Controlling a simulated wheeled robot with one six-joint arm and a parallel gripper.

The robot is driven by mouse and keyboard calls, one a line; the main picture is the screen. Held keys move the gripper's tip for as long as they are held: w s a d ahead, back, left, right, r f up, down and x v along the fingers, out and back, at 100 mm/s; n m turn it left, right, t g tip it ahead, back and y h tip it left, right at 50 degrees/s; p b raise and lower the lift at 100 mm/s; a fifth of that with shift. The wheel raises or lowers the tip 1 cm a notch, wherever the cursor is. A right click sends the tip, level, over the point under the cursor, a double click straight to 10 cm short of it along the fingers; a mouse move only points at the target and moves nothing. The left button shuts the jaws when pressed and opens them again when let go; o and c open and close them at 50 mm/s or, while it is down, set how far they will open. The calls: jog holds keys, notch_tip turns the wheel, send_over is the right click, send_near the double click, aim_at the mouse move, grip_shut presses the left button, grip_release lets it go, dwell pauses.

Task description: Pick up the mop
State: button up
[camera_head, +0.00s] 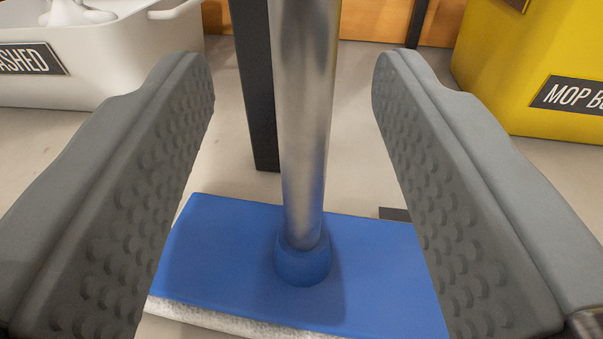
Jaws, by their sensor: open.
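The mop (306,120) stands upright in the middle of the view. It has a shiny metal handle and a flat blue head (220,250) with a round blue socket, over a whitish pad that rests on the floor. The top of the handle is out of view. My gripper (293,85) is open, with one grey studded finger on each side of the handle. There is a clear gap between the handle and each finger. The fingers hide parts of the head's left and right ends.
A white tub (120,60) with a label ending in "ASHED" stands at the back left, with white items in it. A yellow container (510,60) labelled "MOP B..." stands at the back right. A dark post (255,90) stands just behind the handle. Wood (375,20) shows at the back.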

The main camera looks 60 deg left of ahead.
jog(key=shift+x, duration=2.85)
jog(key=shift+w+d, duration=0.1)
grip_shut()
